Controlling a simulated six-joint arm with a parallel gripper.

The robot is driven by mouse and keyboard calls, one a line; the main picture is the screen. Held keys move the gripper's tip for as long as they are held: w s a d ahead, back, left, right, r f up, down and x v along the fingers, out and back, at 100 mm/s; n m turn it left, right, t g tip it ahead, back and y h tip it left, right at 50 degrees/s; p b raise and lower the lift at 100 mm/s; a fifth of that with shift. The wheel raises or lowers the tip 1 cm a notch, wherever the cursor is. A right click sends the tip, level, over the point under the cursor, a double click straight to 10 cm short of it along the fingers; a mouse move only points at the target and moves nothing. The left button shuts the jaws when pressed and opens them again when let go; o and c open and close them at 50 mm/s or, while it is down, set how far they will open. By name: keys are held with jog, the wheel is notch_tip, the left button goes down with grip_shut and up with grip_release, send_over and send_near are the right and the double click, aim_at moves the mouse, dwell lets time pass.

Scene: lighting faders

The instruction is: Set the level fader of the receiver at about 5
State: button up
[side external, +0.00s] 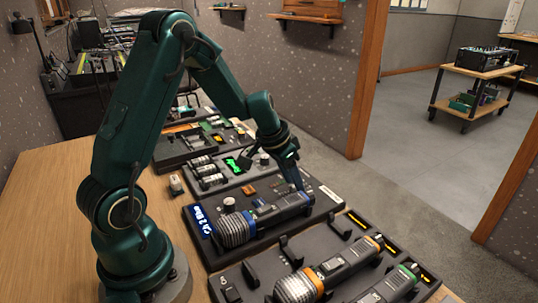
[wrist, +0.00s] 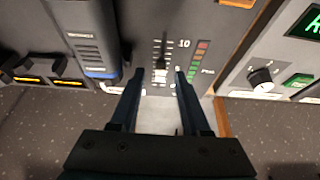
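The receiver (side external: 325,204) is a dark panel with a blue-ringed microphone (side external: 262,217) lying on it. In the wrist view the level fader (wrist: 160,66) is a small dark cap with a pale part below it, in a slot lined with white tick marks. The number 10 stands near the upper end of the scale; the exact setting is too small to read. My gripper (wrist: 159,73) is open, one fingertip on each side of the fader's slot, with gaps to both. In the side view my gripper (side external: 299,184) points down at the receiver and hides the fader.
A coloured level strip (wrist: 199,58) is right of the fader. The microphone body (wrist: 92,38) lies close to the left finger. Another panel with a round knob (wrist: 262,76) is at the right. A tray (side external: 246,287) with more microphones stands in front.

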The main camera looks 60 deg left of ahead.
jog(key=shift+v, duration=2.55)
jog(key=shift+w+d+r, duration=0.1)
jog(key=shift+d+r, duration=0.05)
jog(key=shift+d, duration=0.05)
jog(key=s+d+r+m+t, duration=0.3)
jog(key=s+d+r, duration=0.3)
jog(key=d+r, duration=0.45)
jog(key=s+f+n+g, duration=0.2)
jog(key=s+n, duration=0.1)
jog(key=s, duration=0.8)
jog(key=shift+s+d+f, duration=0.25)
jog(key=shift+d+f, duration=0.1)
jog(key=shift+f, duration=0.05)
